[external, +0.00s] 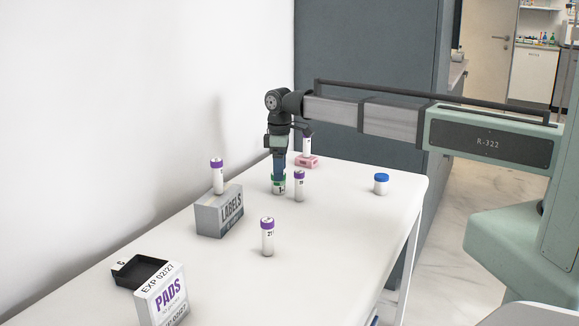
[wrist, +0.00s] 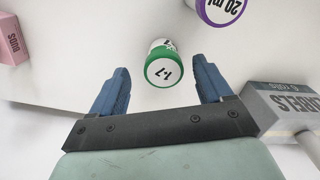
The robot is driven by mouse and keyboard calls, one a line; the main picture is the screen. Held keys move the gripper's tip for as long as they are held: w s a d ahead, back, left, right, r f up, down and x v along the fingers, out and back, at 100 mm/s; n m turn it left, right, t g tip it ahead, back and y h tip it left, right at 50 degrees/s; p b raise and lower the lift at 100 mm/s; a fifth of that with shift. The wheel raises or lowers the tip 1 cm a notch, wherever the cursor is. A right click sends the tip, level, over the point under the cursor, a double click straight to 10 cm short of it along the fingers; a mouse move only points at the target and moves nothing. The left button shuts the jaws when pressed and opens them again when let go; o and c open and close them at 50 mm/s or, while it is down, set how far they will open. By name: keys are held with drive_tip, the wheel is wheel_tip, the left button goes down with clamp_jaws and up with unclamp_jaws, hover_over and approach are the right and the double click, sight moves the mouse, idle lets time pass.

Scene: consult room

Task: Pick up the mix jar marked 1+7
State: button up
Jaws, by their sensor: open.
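The mix jar (external: 279,189) is a small white jar with a green lid, upright on the white table. In the wrist view the jar (wrist: 164,69) shows its lid top with a mark that reads like 1+7. My gripper (wrist: 160,68) is open, its two blue fingers to either side of the lid, with a gap on each side. In the external view my gripper (external: 279,172) points down at the jar and hides part of its top. I cannot tell how far down the fingers reach.
A purple-capped vial (external: 299,187) stands close right of the jar. Another vial (external: 267,238) stands nearer the front. A grey LABELS box (external: 220,214) bears a vial (external: 217,178). A pink box (external: 308,161), blue-lidded jar (external: 381,186), black tray (external: 122,273) and PADS box (external: 163,297) stand around.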

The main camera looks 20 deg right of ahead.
sight(278, 183)
drive_tip(key=shift+s+a+f, duration=0.1)
drive_tip(key=shift+f, duration=1.2)
drive_tip(key=shift+a+f, duration=0.1)
drive_tip(key=shift+f, duration=1.2)
drive_tip(key=shift+c, duration=0.4)
drive_tip(key=c, duration=1)
